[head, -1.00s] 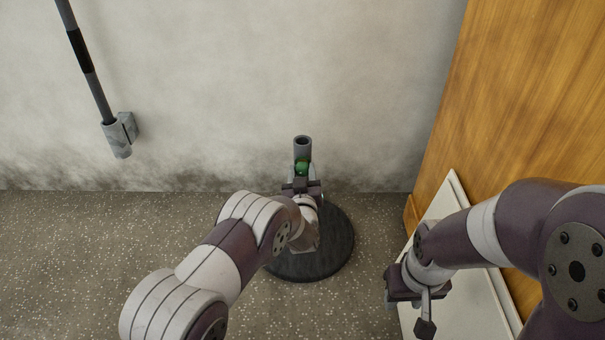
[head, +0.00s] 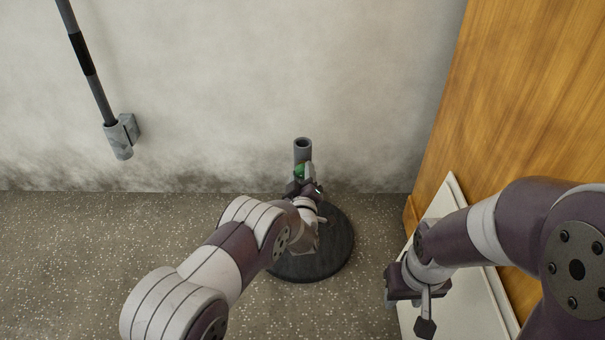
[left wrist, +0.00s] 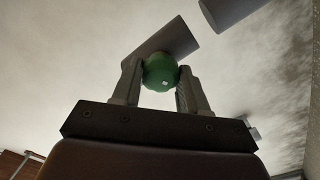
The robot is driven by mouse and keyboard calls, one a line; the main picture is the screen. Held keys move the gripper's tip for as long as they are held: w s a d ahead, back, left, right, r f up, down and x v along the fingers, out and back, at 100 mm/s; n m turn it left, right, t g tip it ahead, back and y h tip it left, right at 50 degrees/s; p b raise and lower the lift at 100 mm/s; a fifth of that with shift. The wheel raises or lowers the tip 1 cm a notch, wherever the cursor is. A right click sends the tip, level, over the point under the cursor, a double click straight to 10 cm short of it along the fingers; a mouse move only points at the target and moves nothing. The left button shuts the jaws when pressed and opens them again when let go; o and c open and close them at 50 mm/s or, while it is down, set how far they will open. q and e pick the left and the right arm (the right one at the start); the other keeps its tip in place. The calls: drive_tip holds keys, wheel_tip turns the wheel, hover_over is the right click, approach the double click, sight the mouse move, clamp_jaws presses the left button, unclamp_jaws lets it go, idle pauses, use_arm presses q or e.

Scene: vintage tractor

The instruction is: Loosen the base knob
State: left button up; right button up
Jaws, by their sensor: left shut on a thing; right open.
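The green base knob (head: 299,171) sits on the front of a short grey upright tube (head: 303,150) that stands over a round dark base (head: 338,243) on the floor. My left gripper (head: 305,176) is at the knob. In the left wrist view the knob (left wrist: 160,72) is between the two fingers of my left gripper (left wrist: 160,85), which is shut on it, with the grey tube (left wrist: 172,40) behind. The gripper is turned at a slant in the head view. My right gripper (head: 410,310) is open and empty at the lower right, apart from the knob.
A grey pole (head: 88,75) with a dark band hangs in a bracket (head: 121,135) on the wall at the left. A wooden panel (head: 510,110) and a white board (head: 455,250) are at the right. The floor at the left is clear.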

use_arm(q)
drive_tip(key=n, duration=0.6)
drive_tip(key=shift+n, duration=0.3)
drive_tip(key=n, duration=0.5)
drive_tip(key=shift+n, duration=0.4)
drive_tip(key=o, duration=1.1)
drive_tip(key=shift+w, duration=0.1)
drive_tip(key=shift+c, duration=0.2)
